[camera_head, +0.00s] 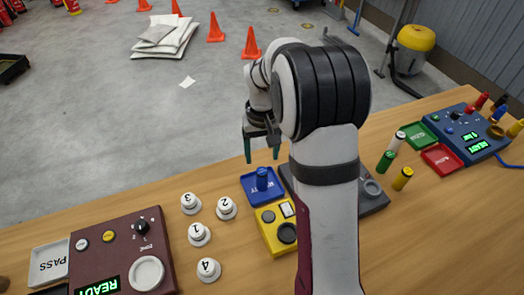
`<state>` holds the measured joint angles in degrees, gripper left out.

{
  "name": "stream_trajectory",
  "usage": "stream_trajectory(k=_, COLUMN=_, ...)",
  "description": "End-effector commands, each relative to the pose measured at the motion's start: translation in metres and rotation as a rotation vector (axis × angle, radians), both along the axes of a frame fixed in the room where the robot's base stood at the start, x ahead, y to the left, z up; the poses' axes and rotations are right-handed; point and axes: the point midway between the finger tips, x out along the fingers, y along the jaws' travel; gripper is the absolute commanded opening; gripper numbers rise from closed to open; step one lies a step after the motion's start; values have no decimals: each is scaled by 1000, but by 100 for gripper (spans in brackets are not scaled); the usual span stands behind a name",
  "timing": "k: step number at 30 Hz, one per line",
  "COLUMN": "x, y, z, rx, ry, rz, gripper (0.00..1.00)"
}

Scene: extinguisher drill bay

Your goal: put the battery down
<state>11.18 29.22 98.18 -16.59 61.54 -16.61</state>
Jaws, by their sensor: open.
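A blue battery-like cylinder (262,179) stands upright in a small blue tray (249,193) left of my arm. My gripper (262,157) is open, with its dark green fingers pointing down. In the picture it is just above the blue cylinder; nothing shows between the fingers. Its height and depth from the cylinder are hard to judge. A green cylinder (386,161), a yellow one (403,178) and a white one (396,142) stand on the table right of my arm.
A yellow device (268,219) sits close to the blue tray. White numbered knobs (199,234) and a maroon panel (118,252) are left. Green (416,135) and red (442,158) trays and a blue console (461,127) are right. My arm partly hides a dark device (372,198).

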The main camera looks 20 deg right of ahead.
Motion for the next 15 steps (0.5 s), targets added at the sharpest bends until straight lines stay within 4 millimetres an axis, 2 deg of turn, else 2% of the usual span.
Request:
stream_trajectory(k=5, x=0, y=0, z=10, rx=1, ry=0, rz=-1, gripper=71)
stream_trajectory(k=8, x=-15, y=11, z=26, rx=9, ry=-3, rz=-18, gripper=71)
stream_trajectory(k=11, x=-67, y=40, z=63, rx=38, ry=-4, rz=-76, gripper=71)
stream_trajectory(k=12, x=-96, y=54, z=76, rx=54, ry=-1, rz=-106, gripper=71)
stream_trajectory(k=14, x=-142, y=73, z=90, rx=78, ry=5, rz=-153, gripper=71)
stream_trajectory(k=15, x=-172, y=84, z=94, rx=95, ry=11, rz=-181, gripper=71)
